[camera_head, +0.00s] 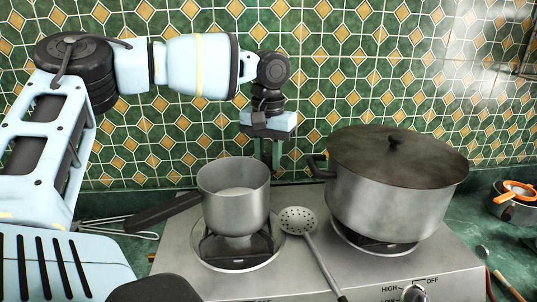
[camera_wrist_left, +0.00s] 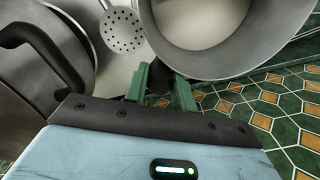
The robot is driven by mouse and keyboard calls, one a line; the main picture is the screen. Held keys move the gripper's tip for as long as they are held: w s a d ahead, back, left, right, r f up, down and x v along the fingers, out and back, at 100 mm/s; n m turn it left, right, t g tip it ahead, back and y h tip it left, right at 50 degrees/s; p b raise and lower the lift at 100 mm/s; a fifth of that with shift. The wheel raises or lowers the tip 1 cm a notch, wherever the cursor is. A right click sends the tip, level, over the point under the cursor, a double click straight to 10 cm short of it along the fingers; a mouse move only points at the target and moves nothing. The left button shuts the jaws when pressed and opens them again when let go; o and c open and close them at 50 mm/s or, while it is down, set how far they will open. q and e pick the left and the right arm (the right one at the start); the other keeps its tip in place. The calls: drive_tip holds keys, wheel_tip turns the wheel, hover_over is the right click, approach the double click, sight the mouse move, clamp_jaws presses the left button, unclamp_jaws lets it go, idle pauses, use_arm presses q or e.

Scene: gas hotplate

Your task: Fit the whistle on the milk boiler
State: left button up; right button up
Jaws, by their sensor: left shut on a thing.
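The milk boiler (camera_head: 235,208) is a grey metal pan with a long dark handle pointing left. It stands upright on the left burner, and its rim and inside show in the wrist view (camera_wrist_left: 205,65). My left gripper (camera_head: 277,165) points down just behind and right of the boiler's rim. In the wrist view its green fingers (camera_wrist_left: 161,88) are shut on a small dark piece (camera_wrist_left: 160,77), which appears to be the whistle, beside the boiler's outer wall. The fingers hide most of this piece; I cannot tell whether it touches the boiler. My right gripper is not in view.
A large lidded pot (camera_head: 385,195) stands on the right burner, its side handle near my left gripper. A skimmer (camera_head: 298,221) lies on the hotplate (camera_head: 300,272) between the pans. The tiled wall (camera_head: 330,60) is close behind. A small bowl (camera_head: 513,207) stands at right.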

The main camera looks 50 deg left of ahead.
sight(268, 154)
use_arm(q)
drive_tip(key=o, duration=1)
drive_tip(key=shift+o, duration=0.2)
wheel_tip(268, 154, up, 8)
drive_tip(key=shift+f, duration=0.1)
drive_tip(key=shift+f, duration=0.1)
idle(0.4)
